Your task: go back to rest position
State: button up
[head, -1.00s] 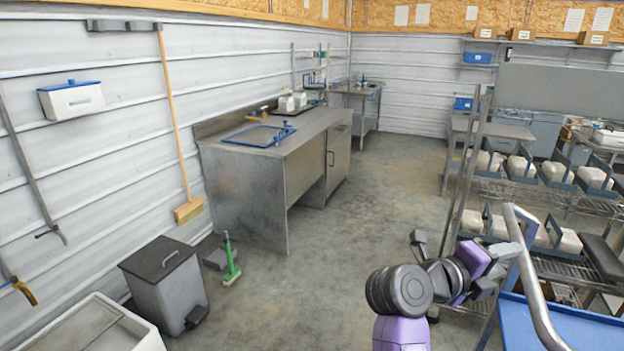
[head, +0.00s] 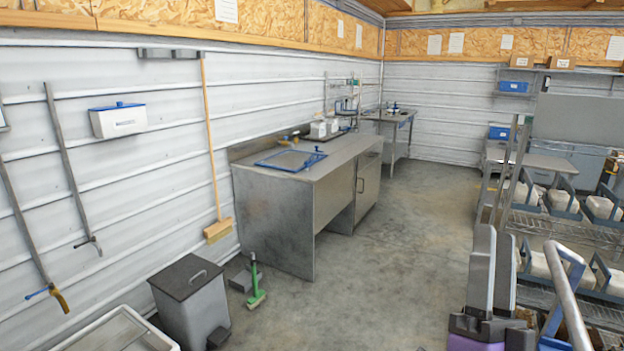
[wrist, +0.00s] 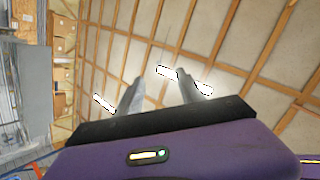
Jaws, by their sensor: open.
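My gripper (wrist: 160,92) shows in the wrist view with its two grey fingers spread apart and nothing between them. Behind them are the wooden ceiling beams and lit lamps, so the gripper points upward. In the head view my gripper (head: 492,270) stands upright at the lower right, its dark and grey fingers above a purple body. It touches nothing that I can see.
A steel counter (head: 275,225) stands by the left wall, with a grey bin (head: 192,305) and green brush (head: 256,285) in front. The middle floor (head: 400,240) is clear.

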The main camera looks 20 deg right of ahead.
jog(key=s+a+f+n+y, duration=0.3)
jog(key=a+f+n+y, duration=0.3)
jog(key=f+n+y, duration=0.35)
jog(key=s+a+f+n+y, duration=0.3)
jog(key=a+f+n+y, duration=0.3)
jog(key=f+n+y, duration=0.3)
jog(key=s+a+f+g, duration=0.1)
jog(key=s+f+g, duration=0.2)
jog(key=s+f, duration=0.2)
jog(key=s+a+f+g, duration=0.2)
jog(key=s+f+g, duration=0.2)
jog(key=s, duration=0.7)
notch_tip(320, 180, down, 2)
jog(key=shift+s+a+f+m, duration=0.1)
jog(key=shift+s+a+m, duration=0.15)
jog(key=shift+s+m, duration=0.1)
jog(key=shift+c, duration=1)
